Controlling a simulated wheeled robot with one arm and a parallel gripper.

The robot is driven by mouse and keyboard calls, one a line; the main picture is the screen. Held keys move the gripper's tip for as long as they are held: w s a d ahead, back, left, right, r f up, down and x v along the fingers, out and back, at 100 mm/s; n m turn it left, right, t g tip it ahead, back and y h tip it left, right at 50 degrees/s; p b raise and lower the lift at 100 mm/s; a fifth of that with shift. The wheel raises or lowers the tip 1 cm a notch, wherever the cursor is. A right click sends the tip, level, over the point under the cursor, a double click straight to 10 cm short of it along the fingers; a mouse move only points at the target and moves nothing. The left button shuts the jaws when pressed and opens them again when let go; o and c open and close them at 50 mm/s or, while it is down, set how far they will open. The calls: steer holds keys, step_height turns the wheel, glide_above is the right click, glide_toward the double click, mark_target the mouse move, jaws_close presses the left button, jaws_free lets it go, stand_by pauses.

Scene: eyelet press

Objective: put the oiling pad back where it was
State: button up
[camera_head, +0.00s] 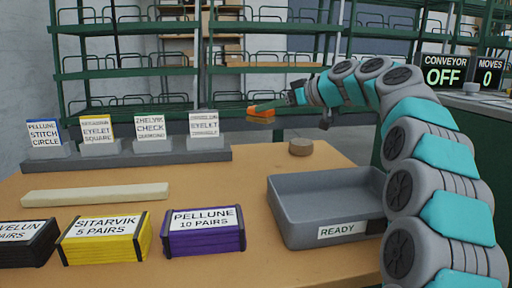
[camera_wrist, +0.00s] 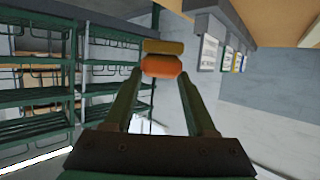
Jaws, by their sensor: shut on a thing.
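The oiling pad appears to be the orange and yellow piece (camera_head: 260,119) in my gripper (camera_head: 279,107). It is held in the air above the back of the table, up and left of a round brown disc (camera_head: 300,147). In the wrist view the pad (camera_wrist: 161,66) sits between the fingertips of my gripper (camera_wrist: 161,76), with an orange part against the fingers and a yellow part beyond it. My gripper is shut on it. Nothing is seen touching the pad from below.
A grey tray (camera_head: 326,248) marked READY stands empty at right. Labelled boxes, purple (camera_head: 203,242), yellow (camera_head: 102,248) and black (camera_head: 28,245), line the front. A pale bar (camera_head: 95,194) lies behind them. A grey rack (camera_head: 190,157) holds sign cards. Green shelving (camera_head: 130,74) stands behind.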

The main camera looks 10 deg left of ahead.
steer(key=shift+w+a+f, duration=0.1)
steer(key=shift+w, duration=0.15)
steer(key=shift+f, duration=0.4)
steer(key=shift+f+b, duration=0.55)
steer(key=shift+f, duration=3.95)
steer(key=shift+f, duration=0.2)
steer(key=o, duration=1.4)
steer(key=shift+r, duration=0.1)
steer(key=shift+c, duration=0.2)
steer(key=shift+r, duration=0.25)
steer(key=v, duration=1.2)
steer(key=shift+f, duration=0.1)
